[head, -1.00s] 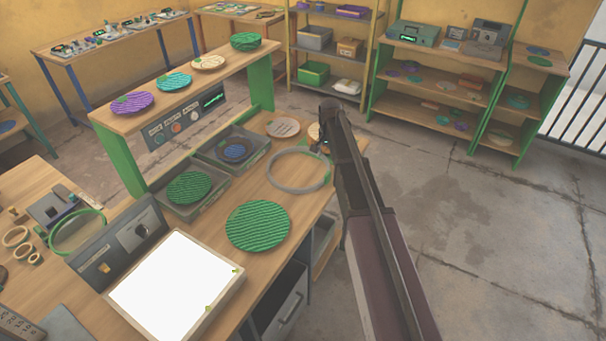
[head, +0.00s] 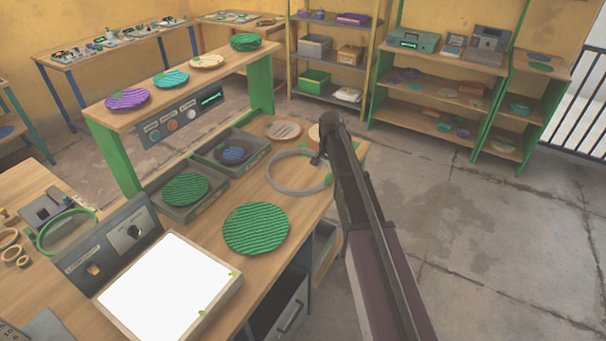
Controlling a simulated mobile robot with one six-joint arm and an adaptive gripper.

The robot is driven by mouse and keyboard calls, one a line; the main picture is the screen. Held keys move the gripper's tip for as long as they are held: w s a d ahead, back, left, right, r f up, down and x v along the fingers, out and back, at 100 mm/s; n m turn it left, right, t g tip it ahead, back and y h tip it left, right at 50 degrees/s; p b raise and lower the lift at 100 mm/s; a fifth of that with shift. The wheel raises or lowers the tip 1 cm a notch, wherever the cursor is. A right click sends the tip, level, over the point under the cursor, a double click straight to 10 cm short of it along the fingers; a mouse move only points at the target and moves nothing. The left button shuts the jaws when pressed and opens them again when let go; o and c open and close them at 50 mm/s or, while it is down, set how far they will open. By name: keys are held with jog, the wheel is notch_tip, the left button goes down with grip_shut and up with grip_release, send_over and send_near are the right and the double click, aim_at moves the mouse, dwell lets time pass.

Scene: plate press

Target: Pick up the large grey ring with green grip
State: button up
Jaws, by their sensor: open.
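The large grey ring (head: 285,188) lies flat on the wooden workbench (head: 228,272), at its right side behind a green ribbed disc. A trace of green shows at the ring's right side, by my arm; the grip is mostly hidden or too small to make out. My gripper (head: 318,159) is open at the ring's upper right rim, its tips small and dark against the bench. I cannot tell whether the fingers touch the ring or stand around its rim. My arm hides part of the bench beyond.
The green disc (head: 256,229) lies in front of the ring. Grey trays (head: 196,208) with discs stand to the left. A pale disc (head: 283,131) and another, partly hidden one lie behind. A bright light panel (head: 168,290) is at the front. A raised shelf (head: 186,76) spans the back.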

aim_at(327, 179)
jog(key=shift+f, duration=0.15)
jog(key=shift+w+f+b, duration=0.1)
jog(key=shift+f+b, duration=2.35)
jog(key=shift+b, duration=0.2)
grip_shut()
